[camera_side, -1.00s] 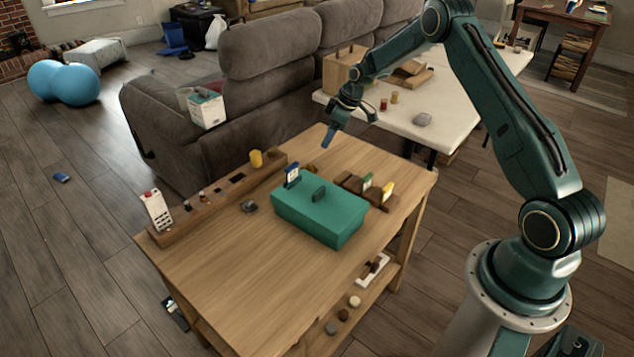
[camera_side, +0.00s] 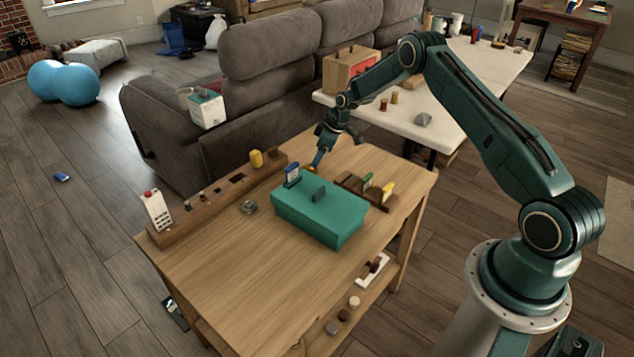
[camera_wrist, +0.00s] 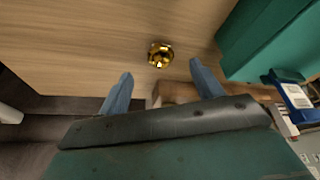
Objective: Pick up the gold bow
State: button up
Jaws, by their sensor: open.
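The gold bow (camera_wrist: 160,54) is a small shiny gold piece on the wooden tabletop, seen in the wrist view just beyond and between my fingertips. In the side view it is mostly hidden behind the teal box and my gripper. My gripper (camera_side: 317,163) is low over the far part of the table, behind the box. In the wrist view my gripper (camera_wrist: 161,82) has its two blue fingers spread wide, with nothing between them. The fingers are apart from the bow.
The teal lidded box (camera_side: 320,213) stands close to my gripper, with a blue card (camera_side: 291,175) at its corner. A wooden card holder (camera_side: 362,191) lies to the right. A long slotted wooden rail (camera_side: 218,195) runs along the table's left edge. The front tabletop is clear.

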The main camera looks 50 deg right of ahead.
aim_at(310, 168)
jog(key=shift+f, duration=0.1)
jog(key=shift+x, duration=2.55)
jog(key=c, duration=0.9)
